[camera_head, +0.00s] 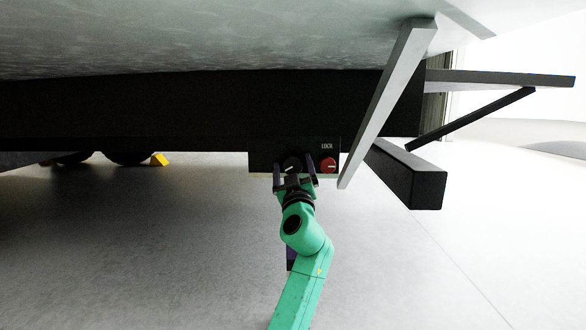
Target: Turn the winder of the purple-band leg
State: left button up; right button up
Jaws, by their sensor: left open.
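A dark panel (262,160) hangs under the chassis beam. It carries a round black knob (291,163) with a pale mark, and a red knob (328,165) to its right under white lettering that seems to read "LOCK". My left gripper (294,176), on the green arm, points up at the panel. It is open, with one finger to each side of the black knob in the picture; I cannot tell whether they touch it. A dark purplish piece (290,258) shows partly behind my arm; I cannot tell whether it belongs to the purple-band leg.
A grey slanted bar (388,105) comes down just right of the red knob. A black block-like beam (410,180) juts out farther right. The floor below is clear.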

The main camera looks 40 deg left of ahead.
pick_arm(q)
jog(key=c, duration=1.4)
